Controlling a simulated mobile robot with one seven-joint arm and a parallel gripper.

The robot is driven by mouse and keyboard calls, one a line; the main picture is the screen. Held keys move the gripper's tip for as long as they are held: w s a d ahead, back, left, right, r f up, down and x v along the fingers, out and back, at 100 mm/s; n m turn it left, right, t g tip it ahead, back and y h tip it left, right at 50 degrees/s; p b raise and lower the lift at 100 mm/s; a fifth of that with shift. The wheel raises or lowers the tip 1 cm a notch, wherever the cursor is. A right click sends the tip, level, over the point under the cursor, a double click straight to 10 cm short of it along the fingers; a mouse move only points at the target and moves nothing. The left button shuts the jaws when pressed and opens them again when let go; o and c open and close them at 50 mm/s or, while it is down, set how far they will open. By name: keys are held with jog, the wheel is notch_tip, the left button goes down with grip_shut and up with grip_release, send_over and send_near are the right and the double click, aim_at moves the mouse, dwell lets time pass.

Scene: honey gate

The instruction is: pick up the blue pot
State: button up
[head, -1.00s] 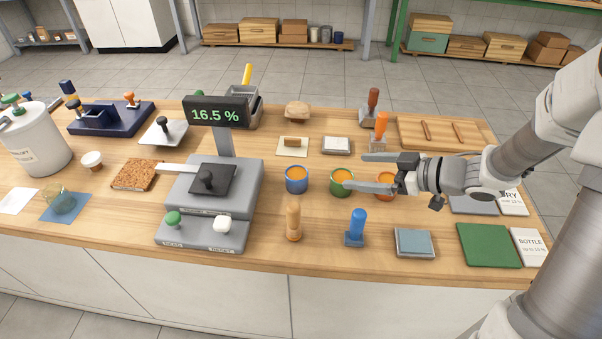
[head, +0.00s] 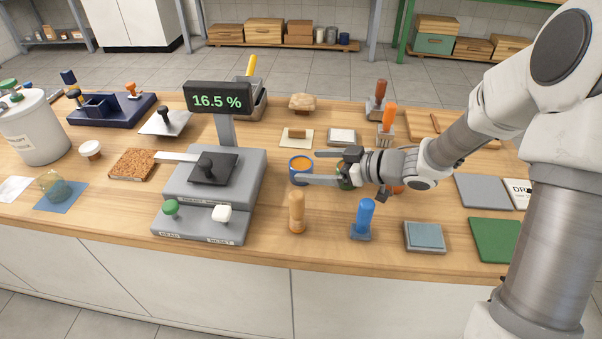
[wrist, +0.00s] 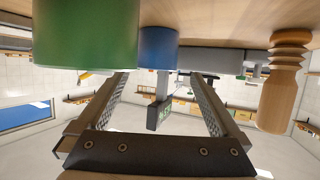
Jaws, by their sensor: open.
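The blue pot (head: 293,169), filled with something orange, stands upright on the wooden counter just right of the grey scale machine. My gripper (head: 307,166) is open and empty, pointing left, with its fingertips at the pot's right side. In the wrist view the blue pot (wrist: 159,48) shows ahead between the two fingers (wrist: 160,78), nearer their tip ends. I cannot tell whether the fingers touch it or reach around it.
A green pot (wrist: 85,35) is close beside the gripper, partly hidden by it in the head view. A wooden-handled tool (head: 297,212) and a blue-handled stamp (head: 363,218) stand in front. The scale machine (head: 240,185) is close on the left.

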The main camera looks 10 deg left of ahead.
aim_at(300, 163)
jog(key=b+x, duration=0.1)
jog(key=x, duration=0.1)
jog(key=b+x, duration=0.1)
jog(key=x, duration=0.2)
jog(key=shift+w+d+f, duration=0.15)
jog(key=shift+w+d, duration=0.05)
jog(key=c, duration=1.5)
